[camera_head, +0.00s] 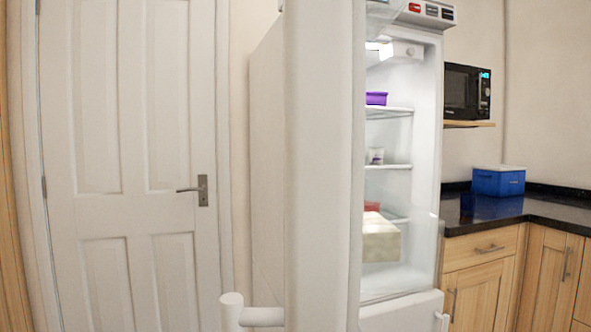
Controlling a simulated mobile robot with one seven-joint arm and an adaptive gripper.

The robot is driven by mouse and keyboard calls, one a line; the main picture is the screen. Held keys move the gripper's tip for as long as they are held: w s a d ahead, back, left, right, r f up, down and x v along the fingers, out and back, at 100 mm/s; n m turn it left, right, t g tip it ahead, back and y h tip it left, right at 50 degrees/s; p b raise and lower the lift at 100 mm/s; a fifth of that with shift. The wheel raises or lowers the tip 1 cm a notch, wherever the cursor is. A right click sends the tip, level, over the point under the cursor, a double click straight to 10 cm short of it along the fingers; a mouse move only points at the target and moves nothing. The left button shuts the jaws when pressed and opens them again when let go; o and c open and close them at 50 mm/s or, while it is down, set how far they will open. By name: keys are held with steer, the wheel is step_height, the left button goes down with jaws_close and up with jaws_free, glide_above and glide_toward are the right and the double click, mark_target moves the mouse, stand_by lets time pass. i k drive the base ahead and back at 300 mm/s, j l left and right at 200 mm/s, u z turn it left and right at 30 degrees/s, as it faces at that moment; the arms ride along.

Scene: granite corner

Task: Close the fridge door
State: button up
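The fridge (400,310) stands in the middle with its door open. The fridge door (322,160) is seen nearly edge-on, close to the camera, and hides the left part of the interior. A white bar handle (233,310) juts out to the left from the lower part of the door, cut off by the bottom edge. Inside the fridge show a purple tub (376,98), a small white cup (376,156) and a cream box (380,238) on shelves. My gripper is not in view.
A black granite counter (540,209) with wooden cupboards is to the right, bearing a blue box (498,181). A microwave (467,92) sits on a wall shelf. A closed white room door (130,215) with a lever handle is at the left.

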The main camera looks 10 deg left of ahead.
mark_target(324, 47)
steer(key=j+z, duration=0.1)
steer(key=j, duration=0.45)
steer(key=k+j+z, duration=0.1)
steer(key=j, duration=0.4)
steer(key=j+z, duration=0.15)
steer(key=j, duration=0.4)
steer(key=k, duration=0.05)
